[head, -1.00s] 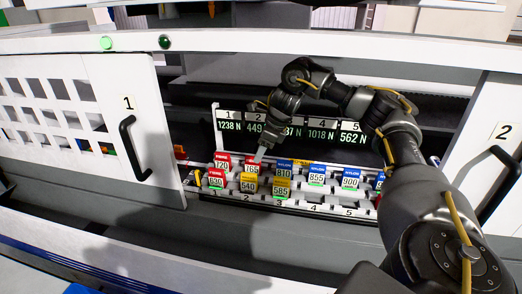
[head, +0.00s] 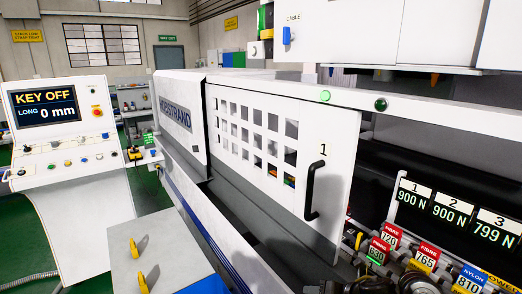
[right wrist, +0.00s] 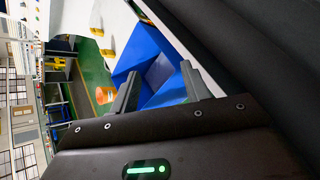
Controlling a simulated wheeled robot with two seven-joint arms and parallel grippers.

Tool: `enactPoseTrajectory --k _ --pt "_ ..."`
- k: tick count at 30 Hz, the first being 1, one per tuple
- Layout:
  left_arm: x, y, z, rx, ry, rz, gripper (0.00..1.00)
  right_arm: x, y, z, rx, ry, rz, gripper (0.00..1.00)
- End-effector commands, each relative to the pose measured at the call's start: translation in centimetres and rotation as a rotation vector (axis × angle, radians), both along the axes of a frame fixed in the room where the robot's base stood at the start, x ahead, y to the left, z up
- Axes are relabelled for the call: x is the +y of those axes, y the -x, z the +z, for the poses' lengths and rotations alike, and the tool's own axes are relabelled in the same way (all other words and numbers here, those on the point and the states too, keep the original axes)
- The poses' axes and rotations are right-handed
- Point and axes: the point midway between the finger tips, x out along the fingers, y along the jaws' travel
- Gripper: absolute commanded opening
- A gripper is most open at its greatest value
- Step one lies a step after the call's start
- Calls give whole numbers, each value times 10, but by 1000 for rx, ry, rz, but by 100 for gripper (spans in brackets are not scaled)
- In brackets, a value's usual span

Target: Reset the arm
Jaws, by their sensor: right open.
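My right gripper (right wrist: 161,85) shows in the right wrist view with its two dark fingers spread apart and nothing between them. Behind the fingers are a blue bin-like object (right wrist: 158,70) and the green floor. Neither arm shows in the head view, and my left gripper is in no view. The machine (head: 260,170) fills the middle of the head view, with door 1 (head: 334,172) and its black handle (head: 311,190) on its front.
A console (head: 62,150) reading "KEY OFF" and "LONG 0 mm" stands at the left. Tagged red and blue clamps (head: 425,258) sit below a display (head: 455,212) reading 900 N, 900 N, 799 N. The wrist view shows an orange cone (right wrist: 105,95).

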Motion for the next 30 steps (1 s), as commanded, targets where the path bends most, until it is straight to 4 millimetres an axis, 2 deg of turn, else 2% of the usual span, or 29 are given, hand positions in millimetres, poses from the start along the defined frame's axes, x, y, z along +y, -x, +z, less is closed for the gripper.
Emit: enactPoseTrajectory --k 1,3,7,12,15,21,30 --pt "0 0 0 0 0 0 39 21 17 -10 47 -114 -93 47" --pt "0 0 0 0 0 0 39 37 36 -16 119 -274 -264 47" --pt "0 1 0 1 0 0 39 42 72 -29 291 -564 -636 47" --pt "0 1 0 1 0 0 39 9 134 -57 538 -877 -1197 47" --pt "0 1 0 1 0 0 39 -13 171 -73 641 -987 -1474 47" --pt "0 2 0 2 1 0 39 -48 237 -96 763 -1103 -1902 47" --pt "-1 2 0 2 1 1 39 -81 328 -112 838 -1183 -2418 47"
